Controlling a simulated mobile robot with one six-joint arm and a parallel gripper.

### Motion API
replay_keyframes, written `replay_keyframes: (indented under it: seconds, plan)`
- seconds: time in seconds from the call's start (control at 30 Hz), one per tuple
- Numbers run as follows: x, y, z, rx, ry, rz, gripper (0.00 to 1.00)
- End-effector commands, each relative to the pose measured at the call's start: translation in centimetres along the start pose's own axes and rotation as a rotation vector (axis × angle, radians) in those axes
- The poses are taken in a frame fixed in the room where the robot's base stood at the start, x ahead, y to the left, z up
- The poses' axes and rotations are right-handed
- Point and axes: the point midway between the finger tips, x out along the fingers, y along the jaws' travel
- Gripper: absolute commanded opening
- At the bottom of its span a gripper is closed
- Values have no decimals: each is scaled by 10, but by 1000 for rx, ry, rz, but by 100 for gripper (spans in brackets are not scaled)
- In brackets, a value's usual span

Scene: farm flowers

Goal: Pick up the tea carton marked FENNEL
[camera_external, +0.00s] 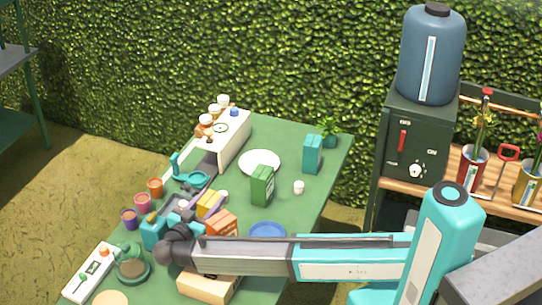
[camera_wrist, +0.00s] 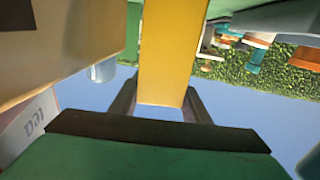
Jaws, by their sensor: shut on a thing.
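My gripper (camera_wrist: 160,98) is shut on a yellow box-shaped thing (camera_wrist: 167,45), with one dark finger on each side of it in the wrist view. It looks like the yellow carton (camera_external: 208,203) on the table in the external view, but I cannot be sure. No FENNEL marking is readable. A green carton (camera_external: 262,186), a teal carton (camera_external: 312,154) and an orange carton (camera_external: 221,224) stand on the green table. My arm hides part of the table, and the fingertips are hard to make out in the external view.
A wooden box (camera_external: 211,285) is below my arm. Coloured cups (camera_external: 143,203) line the left edge. A large pale block (camera_wrist: 60,55) is close in the wrist view.

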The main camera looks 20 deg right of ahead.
Motion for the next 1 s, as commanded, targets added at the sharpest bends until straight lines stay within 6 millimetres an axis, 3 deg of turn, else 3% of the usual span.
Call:
replay_keyframes:
  seconds: [0.27, 0.47, 1.0]
  plan:
    - [0, 0, -9, 0, 0, 0, 9]
    - [0, 1, -28, 2, 0, 0, 9]
    - [0, 0, -120, 4, 0, 0, 9]
